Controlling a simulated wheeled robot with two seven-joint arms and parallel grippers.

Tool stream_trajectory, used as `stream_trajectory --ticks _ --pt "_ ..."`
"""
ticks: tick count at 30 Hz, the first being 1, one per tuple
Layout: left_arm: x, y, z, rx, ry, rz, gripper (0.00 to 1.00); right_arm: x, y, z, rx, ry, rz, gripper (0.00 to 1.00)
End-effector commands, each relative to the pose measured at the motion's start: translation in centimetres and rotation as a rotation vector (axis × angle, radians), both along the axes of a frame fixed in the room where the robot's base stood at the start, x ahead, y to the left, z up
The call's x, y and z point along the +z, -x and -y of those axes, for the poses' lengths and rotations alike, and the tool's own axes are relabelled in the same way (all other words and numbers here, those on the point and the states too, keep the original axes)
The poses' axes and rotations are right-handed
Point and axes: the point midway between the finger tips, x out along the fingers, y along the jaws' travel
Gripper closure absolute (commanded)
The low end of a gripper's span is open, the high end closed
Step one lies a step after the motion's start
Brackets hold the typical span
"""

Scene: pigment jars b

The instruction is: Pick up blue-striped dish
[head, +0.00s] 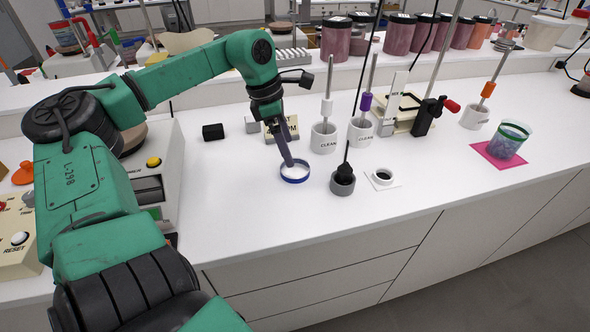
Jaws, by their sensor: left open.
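The blue-striped dish (296,180) is a small, low white round dish with a blue band around its side. It sits on the white bench near the front edge, in the middle of the head view. My left gripper (287,161) points down from above, its fingertips at the dish's back left rim. The gripper is open. The fingers overlap part of the dish's inside and far rim; whether they touch it I cannot tell. My right gripper is not in view.
A grey pot with a black brush (343,183) stands close right of the dish. A black box (213,132) is at the back left. The bench in front of the dish is clear.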

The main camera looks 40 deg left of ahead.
Motion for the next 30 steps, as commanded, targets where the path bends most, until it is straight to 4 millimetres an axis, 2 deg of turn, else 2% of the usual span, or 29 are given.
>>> stream_trajectory --ticks 5,10,13,18,23,30 --pt "-2.1 -0.2 0.5 -0.001 0.001 -0.004 0.0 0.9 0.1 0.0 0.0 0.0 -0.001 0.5" --pt "-5.2 -0.7 1.1 0.0 -0.001 -0.004 0.0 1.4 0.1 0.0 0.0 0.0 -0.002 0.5" --pt "-5.9 -0.9 1.2 0.001 0.0 0.0 0.0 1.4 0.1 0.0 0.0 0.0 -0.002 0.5" --pt "-5.9 -0.9 1.2 0.0 0.0 0.001 0.0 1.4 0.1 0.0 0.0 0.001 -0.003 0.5" --pt "-5.9 -0.9 1.2 0.0 0.0 0.001 0.61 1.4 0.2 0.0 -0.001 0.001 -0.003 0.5" --pt "-5.8 -0.9 1.2 0.0 0.0 0.001 0.61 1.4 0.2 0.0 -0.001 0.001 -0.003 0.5"
